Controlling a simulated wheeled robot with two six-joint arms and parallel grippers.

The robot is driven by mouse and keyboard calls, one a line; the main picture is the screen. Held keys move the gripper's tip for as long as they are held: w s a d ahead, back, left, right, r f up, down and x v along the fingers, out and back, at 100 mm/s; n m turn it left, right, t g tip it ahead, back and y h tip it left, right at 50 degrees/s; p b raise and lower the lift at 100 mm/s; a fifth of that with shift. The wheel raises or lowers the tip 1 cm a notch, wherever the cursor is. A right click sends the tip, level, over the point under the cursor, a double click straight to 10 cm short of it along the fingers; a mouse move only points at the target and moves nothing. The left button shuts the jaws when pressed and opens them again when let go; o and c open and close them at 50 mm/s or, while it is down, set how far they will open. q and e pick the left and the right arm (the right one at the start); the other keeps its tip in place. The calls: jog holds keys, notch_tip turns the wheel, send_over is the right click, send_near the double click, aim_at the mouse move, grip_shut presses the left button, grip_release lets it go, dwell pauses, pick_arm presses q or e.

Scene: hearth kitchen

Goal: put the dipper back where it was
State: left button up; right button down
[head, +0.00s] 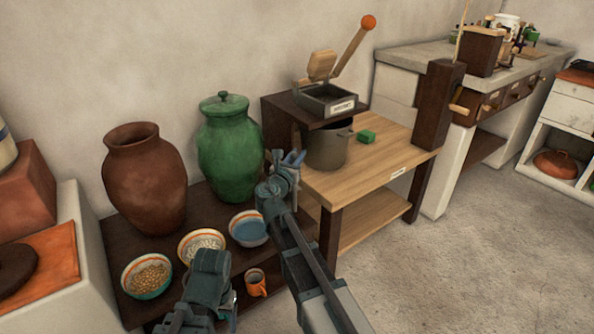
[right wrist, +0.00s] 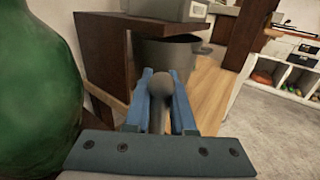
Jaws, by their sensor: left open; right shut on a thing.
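My right gripper (head: 290,160) is raised between the green lidded jar (head: 229,150) and the wooden table. In the right wrist view its blue fingers (right wrist: 160,98) are shut on a grey rod with a round knob end (right wrist: 161,84), which looks like the dipper's handle. The dipper's bowl is hidden, and I cannot make the dipper out clearly in the head view. My left gripper (head: 206,300) is low at the bottom of the head view, in front of the bowls, open; its fingers are largely hidden.
A brown clay jar (head: 145,178) and several bowls, one with blue contents (head: 249,229), stand on the dark low bench. An orange mug (head: 256,283) is below. The table (head: 345,178) holds a grey pot (head: 326,150) under a dark shelf, and a green block (head: 366,136).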

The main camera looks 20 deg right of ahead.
jog(key=shift+f+b, duration=1.7)
jog(key=shift+f, duration=0.1)
jog(key=shift+f, duration=0.25)
jog(key=c, duration=0.8)
grip_release()
jog(key=shift+r, duration=0.1)
jog(key=shift+o, duration=0.2)
jog(key=v, duration=1.2)
jog(key=shift+r, duration=0.2)
jog(key=shift+d, duration=0.1)
